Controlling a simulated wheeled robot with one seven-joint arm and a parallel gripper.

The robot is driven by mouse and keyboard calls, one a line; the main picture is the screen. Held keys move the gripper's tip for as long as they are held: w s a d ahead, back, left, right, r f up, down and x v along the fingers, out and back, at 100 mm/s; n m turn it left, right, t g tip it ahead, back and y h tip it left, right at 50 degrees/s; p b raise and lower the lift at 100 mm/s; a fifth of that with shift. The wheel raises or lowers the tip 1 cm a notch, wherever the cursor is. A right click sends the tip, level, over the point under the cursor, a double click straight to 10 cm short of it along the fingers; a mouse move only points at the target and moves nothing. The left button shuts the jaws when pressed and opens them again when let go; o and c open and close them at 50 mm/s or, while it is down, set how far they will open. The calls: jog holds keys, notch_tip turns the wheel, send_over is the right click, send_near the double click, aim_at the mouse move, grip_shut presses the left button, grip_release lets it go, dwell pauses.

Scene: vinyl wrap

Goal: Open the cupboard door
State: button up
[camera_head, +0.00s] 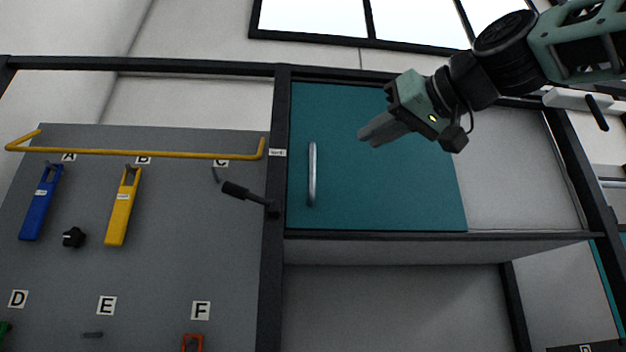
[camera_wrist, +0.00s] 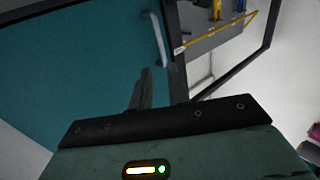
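The teal cupboard door (camera_head: 385,195) appears shut, flat in its dark frame. Its vertical silver handle (camera_head: 312,175) is near the door's left edge. My gripper (camera_head: 370,134) is in front of the door's upper middle, to the right of the handle and a little above its middle, apart from it and holding nothing.
A grey tool board (camera_head: 170,275) left of the cupboard carries a blue tool (camera_head: 41,203), a yellow tool (camera_head: 122,207) and a yellow rail (camera_head: 140,153). A dark post (camera_head: 273,250) stands between board and cupboard. A black bar (camera_head: 245,193) juts out near the post. Space before the handle looks clear.

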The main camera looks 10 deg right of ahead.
jog(key=r, duration=0.1)
jog(key=p, duration=0.6)
send_near(315, 164)
jog(key=x, duration=0.9)
jog(key=shift+w+a+r, duration=0.1)
jog(key=shift+w+a, duration=0.4)
jog(key=shift+w, duration=0.15)
jog(key=shift+c, duration=0.4)
grip_shut()
